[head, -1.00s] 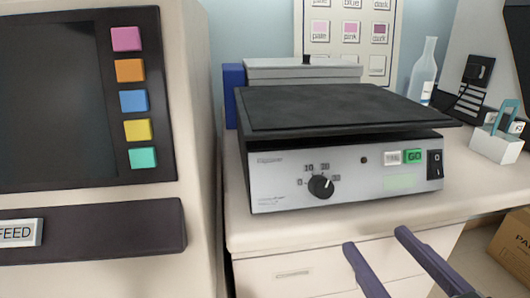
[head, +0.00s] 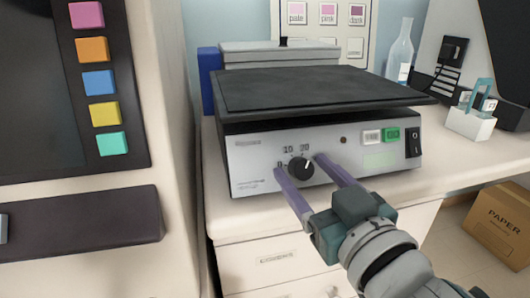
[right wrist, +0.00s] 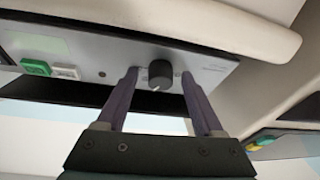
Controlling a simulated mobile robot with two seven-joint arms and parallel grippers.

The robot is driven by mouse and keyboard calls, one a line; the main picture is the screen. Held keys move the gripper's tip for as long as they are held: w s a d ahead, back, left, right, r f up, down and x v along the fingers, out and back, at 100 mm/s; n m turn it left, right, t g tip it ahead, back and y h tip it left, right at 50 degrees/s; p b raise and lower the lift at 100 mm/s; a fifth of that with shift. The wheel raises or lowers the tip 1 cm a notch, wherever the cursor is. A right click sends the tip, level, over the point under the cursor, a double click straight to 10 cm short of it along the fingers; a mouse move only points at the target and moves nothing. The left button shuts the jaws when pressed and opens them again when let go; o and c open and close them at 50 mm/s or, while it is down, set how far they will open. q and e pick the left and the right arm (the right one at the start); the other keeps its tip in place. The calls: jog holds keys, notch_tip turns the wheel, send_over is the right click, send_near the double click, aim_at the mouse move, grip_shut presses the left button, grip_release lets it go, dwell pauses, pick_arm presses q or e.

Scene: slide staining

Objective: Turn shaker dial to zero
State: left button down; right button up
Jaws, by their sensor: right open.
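The shaker (head: 250,155) stands on the counter with a black flat platform (head: 310,92) on top and a silver front panel. Its black dial (head: 301,168) sits on the panel, with the marks 0, 10 and 20 around its left and top; its pointer is turned toward the upper right. My right gripper (head: 298,166) is open, with one purple finger on each side of the dial. In the right wrist view the dial (right wrist: 160,74) lies between the two spread fingertips, with a gap on both sides. The left gripper is out of view.
A green GO button (head: 391,134), a white button (head: 371,136) and a black switch (head: 414,142) are on the panel's right. A machine with coloured buttons (head: 98,83) stands at left. A glass bottle (head: 399,55) and a small white holder (head: 470,123) are at right.

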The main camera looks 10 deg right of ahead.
jog(key=shift+c, duration=0.2)
grip_shut()
dwell(0.3)
